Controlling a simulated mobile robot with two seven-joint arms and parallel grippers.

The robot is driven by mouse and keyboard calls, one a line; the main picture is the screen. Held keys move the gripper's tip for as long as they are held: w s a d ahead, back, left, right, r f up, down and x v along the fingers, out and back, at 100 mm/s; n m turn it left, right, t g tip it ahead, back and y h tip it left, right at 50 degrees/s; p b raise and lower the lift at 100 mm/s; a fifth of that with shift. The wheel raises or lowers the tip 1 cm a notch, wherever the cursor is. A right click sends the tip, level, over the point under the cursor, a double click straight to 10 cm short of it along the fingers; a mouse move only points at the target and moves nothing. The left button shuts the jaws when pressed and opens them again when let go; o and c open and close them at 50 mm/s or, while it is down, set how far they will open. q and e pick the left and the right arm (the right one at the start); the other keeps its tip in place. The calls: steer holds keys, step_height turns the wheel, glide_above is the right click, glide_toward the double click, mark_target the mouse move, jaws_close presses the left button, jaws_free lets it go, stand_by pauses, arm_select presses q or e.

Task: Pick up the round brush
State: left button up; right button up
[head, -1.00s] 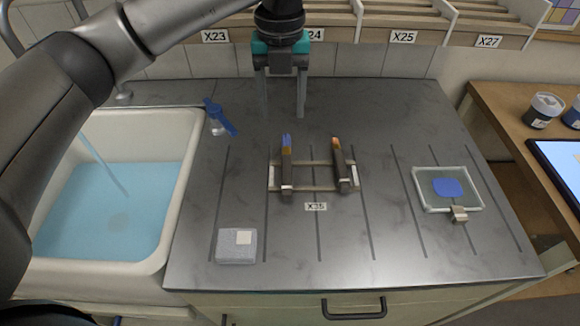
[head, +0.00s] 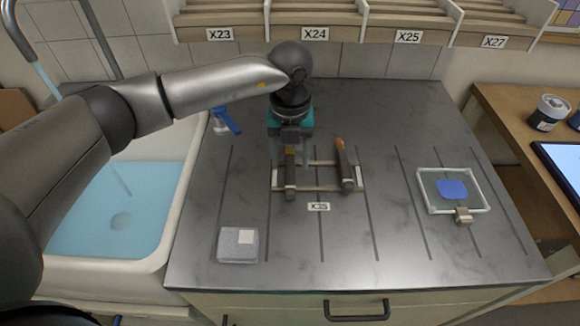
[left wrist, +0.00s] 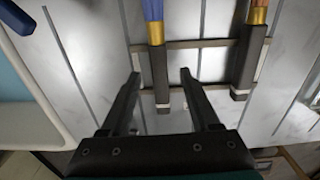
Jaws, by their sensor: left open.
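Two brushes lie across a low rack (head: 320,188) on the counter. The left brush (head: 290,180) has a dark handle, a brass-coloured ferrule and, in the left wrist view, a blue upper part (left wrist: 153,10). The right brush (head: 346,172) has a dark handle and an orange tip. I cannot tell which one is round. My left gripper (head: 293,150) is open and empty, pointing down over the left brush. In the left wrist view its fingertips (left wrist: 160,74) appear on either side of that brush's handle, apart from it. My right gripper is out of view.
A sink (head: 165,225) with water is at left. A blue-handled tool (head: 230,120) lies behind, a grey sponge-like block (head: 237,245) in front. A framed glass pane (head: 430,190) with a blue patch is at right. Shelves line the back.

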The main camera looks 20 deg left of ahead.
arm_select(q)
steer(key=shift+f, duration=0.55)
jaws_close()
